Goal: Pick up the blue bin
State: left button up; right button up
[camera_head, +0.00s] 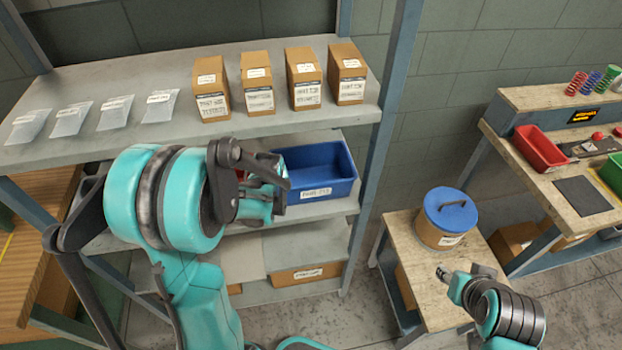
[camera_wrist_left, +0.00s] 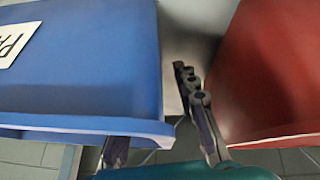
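The blue bin (camera_head: 322,191) stands on the middle shelf, with a white label on its front. It fills the left of the left wrist view (camera_wrist_left: 80,70). My left gripper (camera_head: 283,172) is at the bin's left end in the head view. In the left wrist view its fingers (camera_wrist_left: 160,140) are spread apart. One finger lies in the gap between the blue bin and a red bin (camera_wrist_left: 272,75); the other is partly hidden behind the blue rim. Contact with the bin cannot be made out. My right gripper (camera_head: 442,274) is low at the right, its fingers too small to read.
Several cardboard boxes (camera_head: 258,86) and clear bags (camera_head: 115,112) lie on the shelf above. A blue rack post (camera_head: 377,140) stands right of the bin. A small table (camera_head: 412,262) holds a blue-lidded drum (camera_head: 438,238). A workbench (camera_head: 530,178) is at the right.

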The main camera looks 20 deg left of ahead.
pick_arm(q)
grip_shut()
jog(key=shift+r, duration=0.1)
